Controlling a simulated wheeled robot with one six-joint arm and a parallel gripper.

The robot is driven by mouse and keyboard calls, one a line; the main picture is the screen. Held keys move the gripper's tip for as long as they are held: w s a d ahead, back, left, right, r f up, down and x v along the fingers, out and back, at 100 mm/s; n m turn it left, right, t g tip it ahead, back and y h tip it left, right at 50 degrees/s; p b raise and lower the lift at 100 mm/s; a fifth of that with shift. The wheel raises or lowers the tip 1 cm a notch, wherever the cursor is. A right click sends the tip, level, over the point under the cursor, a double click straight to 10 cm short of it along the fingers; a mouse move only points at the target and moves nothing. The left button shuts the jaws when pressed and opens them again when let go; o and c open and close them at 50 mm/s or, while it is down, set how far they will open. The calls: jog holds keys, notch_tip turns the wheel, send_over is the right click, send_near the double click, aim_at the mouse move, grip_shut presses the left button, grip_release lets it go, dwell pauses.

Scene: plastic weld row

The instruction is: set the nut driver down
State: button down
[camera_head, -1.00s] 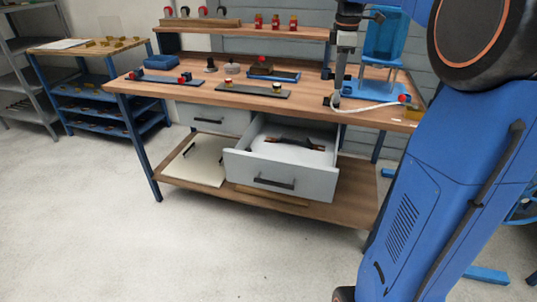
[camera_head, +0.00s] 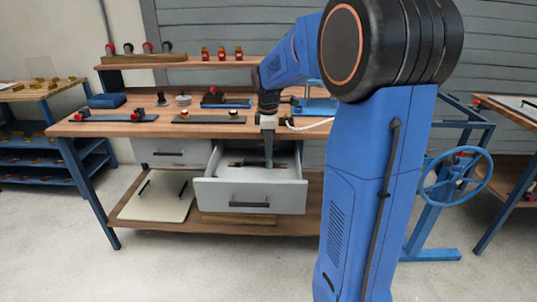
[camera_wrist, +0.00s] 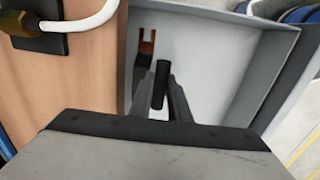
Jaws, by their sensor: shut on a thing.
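My gripper (camera_head: 268,160) points down into the open grey drawer (camera_head: 250,196) under the workbench. In the wrist view my gripper (camera_wrist: 161,88) is shut on the nut driver (camera_wrist: 160,82), of which a black, rod-like handle shows between the fingers. Its lower end is hard to make out, so I cannot tell whether it touches the drawer floor. A dark tool with an orange-brown forked end (camera_wrist: 147,45) lies in the drawer beside it, to the left in the wrist view. I cannot make out the nut driver clearly in the head view.
The bench top (camera_head: 150,129) above the drawer bears dark plates, knobs and a blue box (camera_head: 106,100). A white hose (camera_wrist: 85,22) runs near the bench edge. The right part of the drawer floor (camera_wrist: 215,75) is bare. A blue handwheel stand (camera_head: 455,175) stands at right.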

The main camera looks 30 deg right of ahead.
jog(key=shift+f, duration=1.1)
jog(key=shift+f, duration=0.1)
jog(key=c, duration=1.7)
grip_release()
jog(key=shift+o, duration=0.2)
